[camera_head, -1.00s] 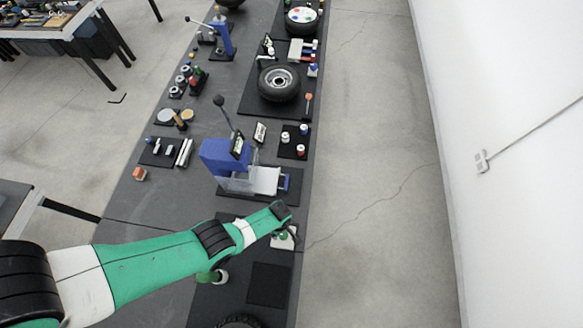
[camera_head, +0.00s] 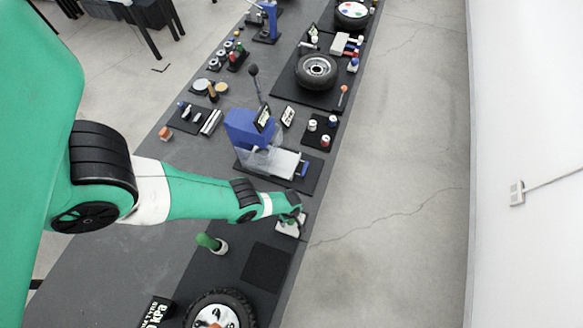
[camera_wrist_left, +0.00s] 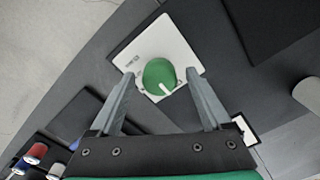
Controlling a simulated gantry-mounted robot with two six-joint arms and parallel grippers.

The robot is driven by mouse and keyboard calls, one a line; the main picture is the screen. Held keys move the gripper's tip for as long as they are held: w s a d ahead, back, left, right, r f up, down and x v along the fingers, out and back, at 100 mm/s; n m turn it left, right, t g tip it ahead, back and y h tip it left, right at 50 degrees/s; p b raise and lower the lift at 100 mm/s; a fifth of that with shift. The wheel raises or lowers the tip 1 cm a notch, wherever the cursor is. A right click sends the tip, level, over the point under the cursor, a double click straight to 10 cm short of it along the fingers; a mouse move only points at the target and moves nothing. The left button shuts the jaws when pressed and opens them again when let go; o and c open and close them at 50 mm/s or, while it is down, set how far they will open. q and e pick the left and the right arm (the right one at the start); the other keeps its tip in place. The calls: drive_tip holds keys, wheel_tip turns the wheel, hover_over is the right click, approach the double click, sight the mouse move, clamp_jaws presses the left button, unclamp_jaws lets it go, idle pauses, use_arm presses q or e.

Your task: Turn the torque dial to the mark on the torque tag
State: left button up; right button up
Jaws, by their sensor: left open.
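The torque dial is a green round knob (camera_wrist_left: 160,76) with a white pointer line, on a white square plate (camera_wrist_left: 150,50) in the left wrist view. The pointer aims toward the lower right of that picture. Small print on the plate is too small to read. My left gripper (camera_wrist_left: 159,74) is open, with one finger on each side of the dial; contact cannot be told. In the head view my left gripper (camera_head: 291,214) is over the white plate (camera_head: 288,230) and hides most of the dial. A white card (camera_wrist_left: 246,130) partly shows behind the right finger; I cannot tell if it is the torque tag.
A green handle in a white holder (camera_head: 212,243) and a black mat (camera_head: 266,265) lie nearer me. A tyre (camera_head: 220,312) and a printed sign (camera_head: 155,312) are at the front. A blue press (camera_head: 247,130) stands beyond the plate. Bare floor lies to the right.

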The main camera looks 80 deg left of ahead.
use_arm(q)
clamp_jaws()
idle(0.5)
drive_tip(key=shift+m, duration=0.3)
drive_tip(key=m, duration=0.4)
drive_tip(key=m+b, duration=0.1)
drive_tip(key=m, duration=0.4)
drive_tip(key=shift+m, duration=0.3)
drive_tip(key=m, duration=1)
drive_tip(key=shift+b, duration=0.4)
drive_tip(key=shift+m, duration=0.4)
